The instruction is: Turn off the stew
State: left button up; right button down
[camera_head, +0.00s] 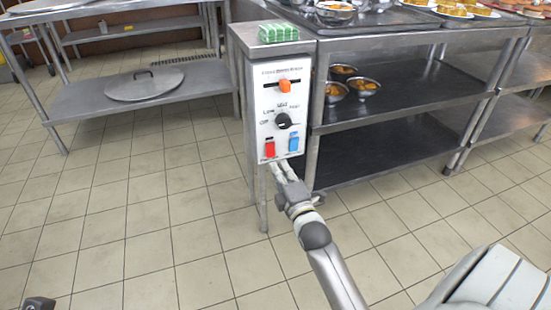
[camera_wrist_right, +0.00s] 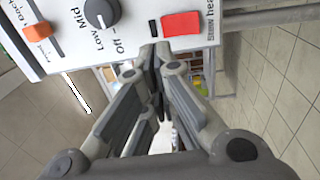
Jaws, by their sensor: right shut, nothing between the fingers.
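A white control panel (camera_head: 281,105) on a metal post carries a black knob (camera_head: 283,121) with Off, Low, Mid and High marks around it. Below the knob sit a red switch (camera_head: 269,146) and a blue switch (camera_head: 293,142). My right gripper (camera_head: 281,170) is shut and empty, just below the panel's lower edge, under the switches. In the right wrist view the shut fingertips (camera_wrist_right: 153,50) are close to the red switch (camera_wrist_right: 181,23), which has "heat" lettering beside it; contact is unclear. The knob (camera_wrist_right: 101,12) is also there. A dark part of my left gripper (camera_head: 40,303) shows at the bottom edge.
An orange slider (camera_head: 284,86) is near the panel's top. A green sponge-like block (camera_head: 278,32) lies on the post's top. A metal shelf unit (camera_head: 400,100) with bowls stands right. A large lid (camera_head: 144,84) lies on a low shelf at left. The tiled floor is clear.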

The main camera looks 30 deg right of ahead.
jog(key=shift+r+p+v, duration=0.2)
jog(key=shift+p+v, duration=0.05)
jog(key=shift+v, duration=0.6)
jog(key=shift+r+p+v, duration=0.2)
jog(key=shift+p+v, duration=0.05)
jog(key=shift+v, duration=0.55)
jog(key=shift+r+p+v, duration=0.2)
jog(key=shift+p+v, duration=0.05)
jog(key=shift+v, duration=0.6)
